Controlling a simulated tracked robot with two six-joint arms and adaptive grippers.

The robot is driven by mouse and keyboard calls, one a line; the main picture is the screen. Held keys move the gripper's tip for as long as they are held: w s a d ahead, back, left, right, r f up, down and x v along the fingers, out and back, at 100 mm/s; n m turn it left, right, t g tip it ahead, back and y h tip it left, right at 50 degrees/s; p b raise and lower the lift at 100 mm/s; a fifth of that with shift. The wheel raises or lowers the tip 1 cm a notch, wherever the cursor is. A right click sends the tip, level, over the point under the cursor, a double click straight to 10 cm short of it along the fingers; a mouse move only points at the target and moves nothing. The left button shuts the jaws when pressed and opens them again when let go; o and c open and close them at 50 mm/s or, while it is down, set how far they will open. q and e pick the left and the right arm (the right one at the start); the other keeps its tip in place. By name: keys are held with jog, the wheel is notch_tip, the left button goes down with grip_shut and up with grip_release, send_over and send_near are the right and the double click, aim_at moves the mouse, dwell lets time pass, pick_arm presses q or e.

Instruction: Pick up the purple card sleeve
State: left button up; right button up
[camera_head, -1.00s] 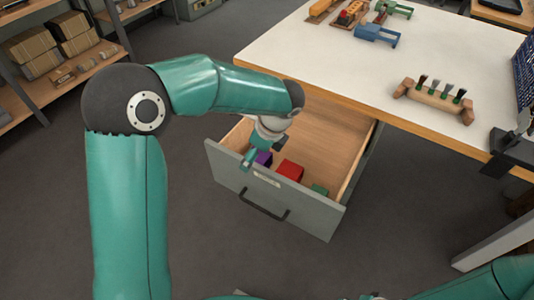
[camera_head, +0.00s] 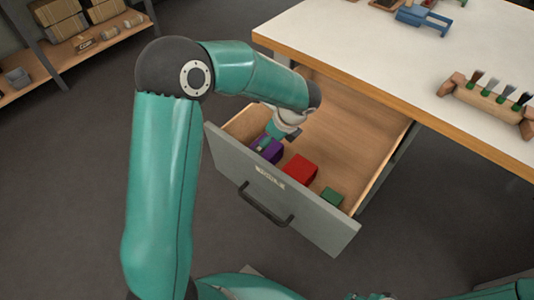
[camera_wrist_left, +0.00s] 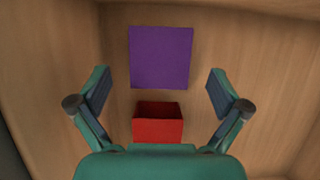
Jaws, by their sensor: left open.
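The purple card sleeve (camera_head: 272,153) is in the open drawer, near its front panel at the left end. In the left wrist view it shows as a purple square (camera_wrist_left: 160,57), just beyond the fingertips. My left gripper (camera_head: 268,138) reaches down into the drawer by the sleeve and partly covers it. In the wrist view the left gripper (camera_wrist_left: 158,90) is open, its fingers wide apart with nothing between the tips. Whether a finger touches the sleeve cannot be told.
A red box (camera_head: 300,169) lies beside the sleeve, and a small green box (camera_head: 331,196) is farther right. The drawer's grey front panel (camera_head: 240,171) and the table edge (camera_head: 390,102) bound the space. A brush block (camera_head: 488,98) stands on the table.

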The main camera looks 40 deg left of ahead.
pick_arm(q)
jog(key=shift+x, duration=1.2)
jog(key=x, duration=0.1)
jog(key=b+x, duration=0.1)
jog(key=x, duration=0.1)
jog(key=b+x, duration=0.1)
jog(key=x, duration=0.1)
jog(key=shift+d+f, duration=0.2)
jog(key=shift+d, duration=0.05)
jog(key=c, duration=0.8)
